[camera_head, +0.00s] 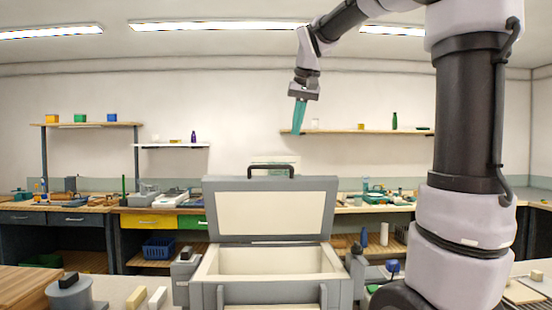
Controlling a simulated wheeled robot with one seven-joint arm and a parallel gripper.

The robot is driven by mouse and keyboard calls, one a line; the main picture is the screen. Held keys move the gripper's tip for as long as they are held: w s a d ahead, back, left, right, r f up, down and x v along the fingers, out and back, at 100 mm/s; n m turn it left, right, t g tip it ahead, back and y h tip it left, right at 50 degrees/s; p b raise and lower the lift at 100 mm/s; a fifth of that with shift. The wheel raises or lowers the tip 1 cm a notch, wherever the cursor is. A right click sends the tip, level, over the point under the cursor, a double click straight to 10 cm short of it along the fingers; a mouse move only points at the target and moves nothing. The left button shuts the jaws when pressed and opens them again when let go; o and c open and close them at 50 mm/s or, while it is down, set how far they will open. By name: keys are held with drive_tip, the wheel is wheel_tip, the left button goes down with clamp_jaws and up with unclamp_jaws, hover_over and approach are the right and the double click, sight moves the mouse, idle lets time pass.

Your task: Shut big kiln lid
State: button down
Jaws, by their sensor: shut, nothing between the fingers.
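The big kiln (207,291) stands at the bottom centre, a grey box with a cream lining. Its lid (229,188) is open and stands up at the back edge, showing its cream inner face. A dark handle (272,166) sits on the lid's top edge. The kiln chamber looks empty from here, though its floor is partly hidden by the front wall. My gripper (299,118), with teal fingers, is shut and empty. It points down in the air, higher in the picture than the lid and slightly to the right of the handle, apart from it.
A smaller grey round pot-like item (70,292) with a dark knob stands at left, beside pale blocks (157,297). A wooden board (28,287) lies at far left. Cluttered benches and wall shelves (350,132) line the back. The air around the lid looks clear.

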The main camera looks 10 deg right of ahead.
drive_tip(key=w+a+r+h, duration=0.2)
drive_tip(key=w+a, duration=0.1)
drive_tip(key=w, duration=0.9)
hover_over(276, 179)
drive_tip(key=shift+g, duration=0.4)
drive_tip(key=f, duration=1)
drive_tip(key=shift+w+f, duration=0.25)
drive_tip(key=shift+w, duration=0.05)
drive_tip(key=shift+s+f, duration=0.4)
drive_tip(key=shift+f, duration=0.05)
